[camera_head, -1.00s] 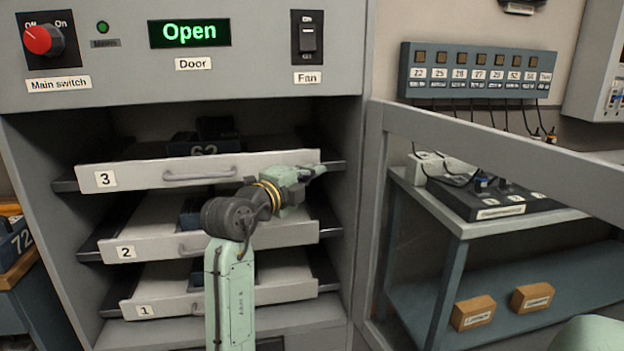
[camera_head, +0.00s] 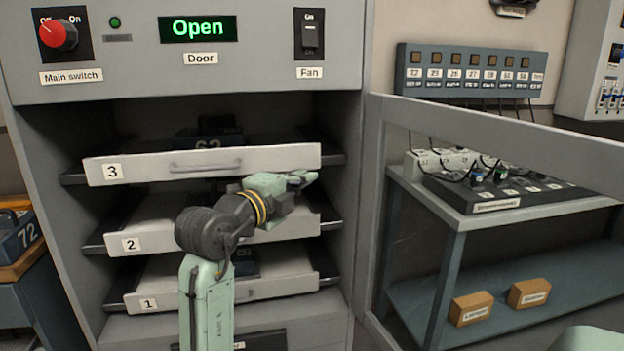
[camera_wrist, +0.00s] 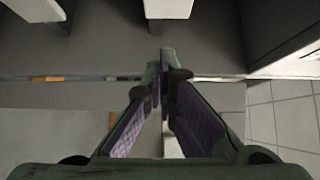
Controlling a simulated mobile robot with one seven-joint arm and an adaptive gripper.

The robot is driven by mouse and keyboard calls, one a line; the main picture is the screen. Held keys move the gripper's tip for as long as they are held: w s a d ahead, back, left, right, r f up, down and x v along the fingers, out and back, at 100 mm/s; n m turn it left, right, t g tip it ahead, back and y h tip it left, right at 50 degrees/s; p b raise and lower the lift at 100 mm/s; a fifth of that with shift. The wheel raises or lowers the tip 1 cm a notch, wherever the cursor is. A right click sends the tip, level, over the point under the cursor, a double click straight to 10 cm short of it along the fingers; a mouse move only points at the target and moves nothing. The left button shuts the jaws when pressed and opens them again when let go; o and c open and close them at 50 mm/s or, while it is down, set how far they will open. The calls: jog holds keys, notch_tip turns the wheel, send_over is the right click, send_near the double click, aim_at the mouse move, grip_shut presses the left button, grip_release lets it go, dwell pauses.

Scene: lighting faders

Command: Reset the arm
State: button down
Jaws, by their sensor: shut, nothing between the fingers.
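My arm (camera_head: 208,235) rises at the lower middle of the head view, and its wrist bends to the right in front of the drawers. My gripper (camera_head: 312,176) is at the right end of drawer 3's front, just below its lower edge in the picture. In the wrist view my gripper (camera_wrist: 162,65) shows two fingers with purple inner pads, their tips together and nothing between them. I cannot tell from the head view how far the fingertips are from the drawer front.
Drawer 3 (camera_head: 140,168), drawer 2 (camera_head: 160,238) and drawer 1 (camera_head: 185,291) stand partly out of the grey cabinet (camera_head: 260,80). The open door frame (camera_head: 372,200) stands close to the right. A shelf unit (camera_head: 455,220) is beyond it. A blue crate (camera_head: 20,235) is at the left.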

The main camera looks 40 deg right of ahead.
jog(key=shift+b+v, duration=0.3)
jog(key=shift+v, duration=1.9)
jog(key=shift+r, duration=0.15)
